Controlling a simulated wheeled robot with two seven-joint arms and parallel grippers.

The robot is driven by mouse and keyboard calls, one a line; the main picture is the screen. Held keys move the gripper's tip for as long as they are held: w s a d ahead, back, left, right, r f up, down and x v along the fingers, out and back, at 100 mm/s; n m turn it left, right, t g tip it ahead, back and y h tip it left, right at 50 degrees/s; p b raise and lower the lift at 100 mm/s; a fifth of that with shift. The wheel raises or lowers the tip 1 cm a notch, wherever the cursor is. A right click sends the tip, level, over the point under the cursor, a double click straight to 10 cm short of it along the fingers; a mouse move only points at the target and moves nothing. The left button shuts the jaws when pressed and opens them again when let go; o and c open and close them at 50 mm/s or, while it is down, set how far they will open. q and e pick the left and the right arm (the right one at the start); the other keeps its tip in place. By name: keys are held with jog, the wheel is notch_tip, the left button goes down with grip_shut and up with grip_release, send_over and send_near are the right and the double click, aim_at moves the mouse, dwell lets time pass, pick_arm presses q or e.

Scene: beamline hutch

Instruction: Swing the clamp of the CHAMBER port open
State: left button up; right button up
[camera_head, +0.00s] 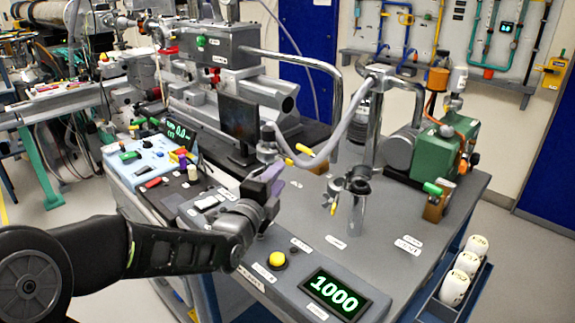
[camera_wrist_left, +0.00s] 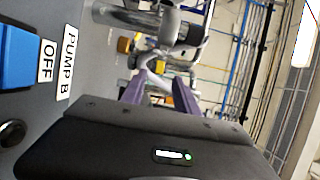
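The small labels are too small to read, so I cannot confirm which port is CHAMBER. My left gripper (camera_head: 268,180) has purple fingers and is left of this stub, apart from it. In the left wrist view the purple fingers (camera_wrist_left: 160,78) stand apart with no held object visible. Metal pipework (camera_wrist_left: 183,30) shows beyond them. My right gripper is not in view.
A grey hose (camera_head: 340,130) arches behind my left gripper, its end fitting (camera_head: 267,146) close by. A green pump (camera_head: 432,155) stands at the right rear. A yellow button (camera_head: 277,260) and a display reading 1000 (camera_head: 335,293) are at the front.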

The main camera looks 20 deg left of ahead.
aim_at(289, 164)
pick_arm(q)
jog(key=w+p, duration=0.1)
jog(key=w, duration=0.5)
jog(key=shift+w+a, duration=0.15)
jog(key=shift+w, duration=0.05)
grip_shut()
dwell(1.2)
